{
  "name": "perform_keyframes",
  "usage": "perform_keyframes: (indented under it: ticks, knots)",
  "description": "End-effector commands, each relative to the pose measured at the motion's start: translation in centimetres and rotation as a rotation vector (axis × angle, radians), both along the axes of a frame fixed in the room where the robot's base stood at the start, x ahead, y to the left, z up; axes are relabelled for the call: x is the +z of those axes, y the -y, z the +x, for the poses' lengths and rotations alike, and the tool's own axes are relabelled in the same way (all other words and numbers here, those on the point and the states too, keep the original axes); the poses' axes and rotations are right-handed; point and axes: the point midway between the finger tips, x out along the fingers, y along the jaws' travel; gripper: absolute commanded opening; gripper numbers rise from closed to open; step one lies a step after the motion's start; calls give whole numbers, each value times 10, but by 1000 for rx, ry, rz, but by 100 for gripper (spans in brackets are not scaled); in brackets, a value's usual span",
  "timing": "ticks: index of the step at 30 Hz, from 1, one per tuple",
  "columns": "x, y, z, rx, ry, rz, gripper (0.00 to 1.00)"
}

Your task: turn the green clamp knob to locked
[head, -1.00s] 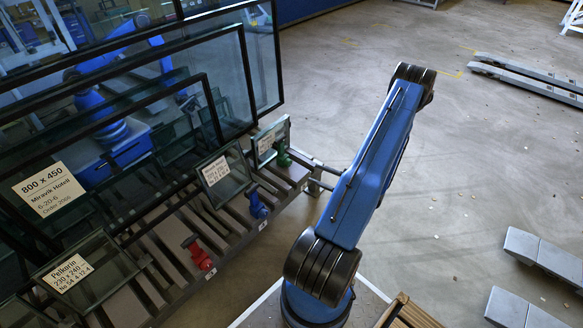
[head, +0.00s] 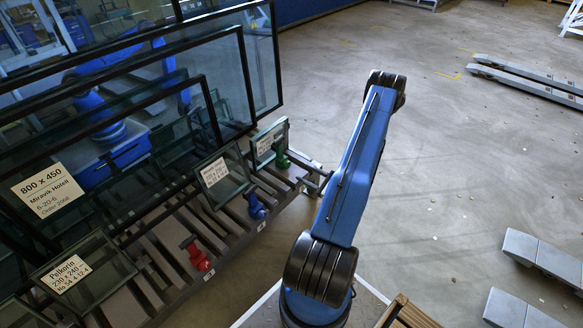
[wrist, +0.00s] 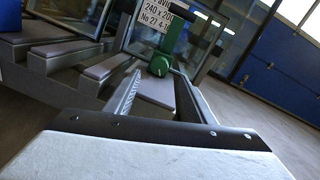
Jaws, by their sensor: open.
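The green clamp knob (head: 282,160) is on the far right end of the slatted rack, below a small glass pane (head: 268,143) with a label. In the wrist view the green knob (wrist: 160,66) shows its round end straight ahead, with a green body rising behind it. My gripper (wrist: 157,76) is open, its two fingers pointing toward the knob, one to each side of it in the picture. I cannot tell whether they touch it. In the head view my gripper is small and partly hidden by my arm, just right of the green knob.
A blue knob (head: 256,206) and a red knob (head: 197,254) sit along the same rack (head: 175,235). Framed glass panes lean on the rack, including labelled ones (head: 222,176). The grey floor (head: 450,190) to the right is largely open, with grey beams (head: 540,255) lying there.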

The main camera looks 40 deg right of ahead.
Motion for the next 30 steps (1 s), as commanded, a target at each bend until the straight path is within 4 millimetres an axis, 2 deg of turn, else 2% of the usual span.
perform_keyframes:
  ticks: [9,15,21,30]
  knots:
    - [0,-8,49,3,-1,-1,50]
    - [0,-12,73,2,0,-1,50]
    - [0,-13,84,1,-1,0,50]
    - [0,-13,86,0,-1,0,50]
